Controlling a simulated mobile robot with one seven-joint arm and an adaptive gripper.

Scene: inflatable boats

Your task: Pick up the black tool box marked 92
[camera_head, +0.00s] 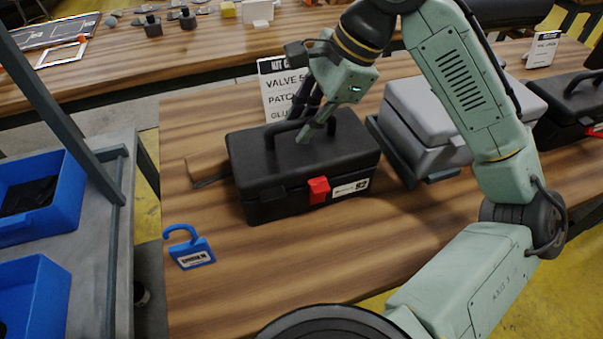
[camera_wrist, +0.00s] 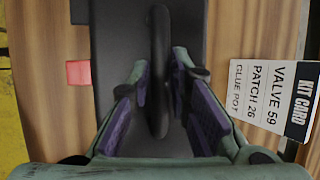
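The black tool box (camera_head: 270,203) marked 92 stands upright on the wooden table, with a red latch and a white label on its front. In the wrist view the box (camera_wrist: 118,50) lies below me, its black handle (camera_wrist: 158,40) running between my fingers. My gripper (camera_head: 302,122) is over the box's top at the handle. In the wrist view my gripper (camera_wrist: 163,78) is open, its purple-padded fingers on either side of the handle. A gap shows on the right of the handle; contact on the left is unclear. The fingers hide part of the handle in the head view.
A kit card (camera_head: 276,90) stands behind the box. A grey case (camera_head: 420,110) is close on the right, with another black box (camera_head: 565,105) beyond it. Blue bins (camera_head: 70,200) sit on a grey shelf at left.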

